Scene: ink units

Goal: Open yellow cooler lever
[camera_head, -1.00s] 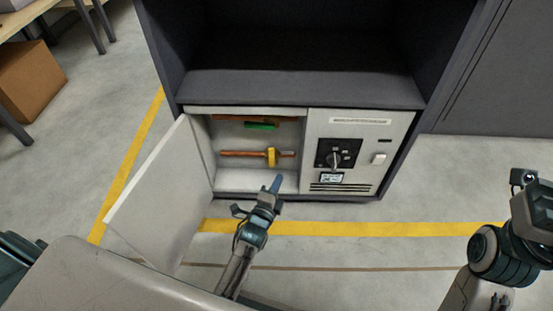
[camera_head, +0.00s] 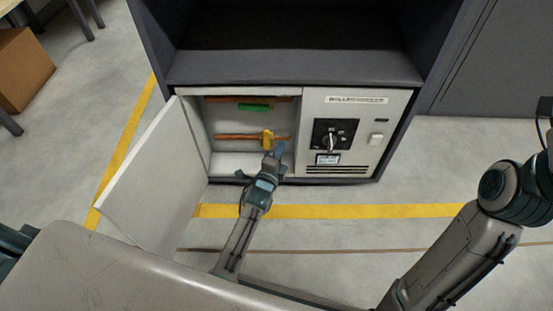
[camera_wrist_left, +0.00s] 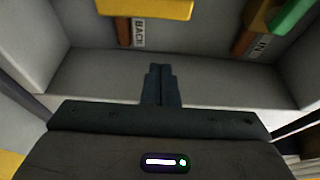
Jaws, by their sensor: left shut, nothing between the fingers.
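The yellow lever (camera_head: 267,139) sits on a copper pipe (camera_head: 232,138) inside the open cabinet compartment. In the left wrist view a yellow piece, seemingly this lever (camera_wrist_left: 150,8), crosses the top edge, cut off by the frame. My left gripper (camera_head: 279,150) reaches into the compartment, its fingertips just below and right of the lever; I cannot tell if they touch it. Its fingers (camera_wrist_left: 160,84) are shut with nothing between them. My right arm enters at the right edge; its fingers are out of frame.
A green lever (camera_head: 255,107) is on an upper pipe. The open white door (camera_head: 152,180) stands at the left. A panel with a black rotary switch (camera_head: 331,141) is right of the compartment. A cardboard box (camera_head: 22,68) lies far left.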

